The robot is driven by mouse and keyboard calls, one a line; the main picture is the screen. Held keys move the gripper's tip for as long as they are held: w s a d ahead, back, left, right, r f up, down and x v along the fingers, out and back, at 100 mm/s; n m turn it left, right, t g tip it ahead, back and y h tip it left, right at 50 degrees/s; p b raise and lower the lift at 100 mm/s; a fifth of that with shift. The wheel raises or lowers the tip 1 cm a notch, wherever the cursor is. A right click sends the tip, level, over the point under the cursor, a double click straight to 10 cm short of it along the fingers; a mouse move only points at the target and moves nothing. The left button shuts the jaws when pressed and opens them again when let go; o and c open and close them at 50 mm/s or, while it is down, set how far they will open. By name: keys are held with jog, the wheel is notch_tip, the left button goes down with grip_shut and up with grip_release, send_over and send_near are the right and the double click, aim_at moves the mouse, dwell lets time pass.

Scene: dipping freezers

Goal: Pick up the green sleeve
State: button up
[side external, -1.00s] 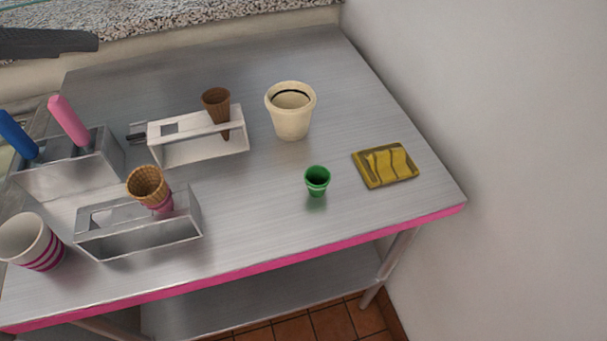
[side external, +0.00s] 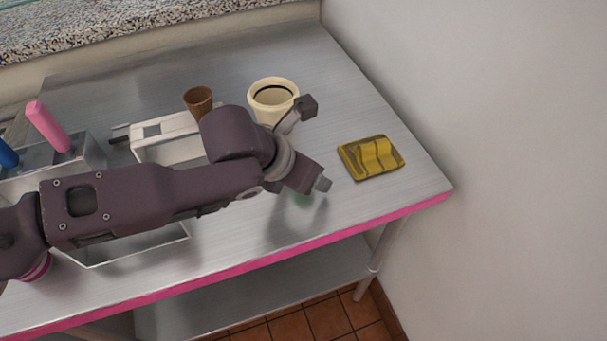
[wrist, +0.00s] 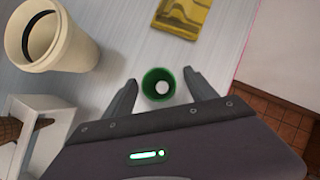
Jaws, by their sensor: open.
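The green sleeve (wrist: 158,84) is a small open-topped cup shape standing upright on the metal table. In the wrist view it lies between and slightly ahead of my open fingers, with a pale round spot inside it. My gripper (wrist: 163,94) is open and empty, one finger to each side of the sleeve; I cannot tell whether either touches it. In the side external view my gripper (side external: 312,146) is over the sleeve's place, and my arm hides the sleeve almost fully, leaving only a faint green tint on the table.
A cream pot (side external: 273,97) stands behind my gripper, close to one finger. A white holder (side external: 150,140) with a brown cone (side external: 197,101) is at left. The table's pink front edge (side external: 330,236) is nearby.

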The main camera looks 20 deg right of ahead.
jog(key=shift+w+d+f, duration=0.1)
jog(key=shift+f, duration=0.1)
jog(key=c, duration=1.3)
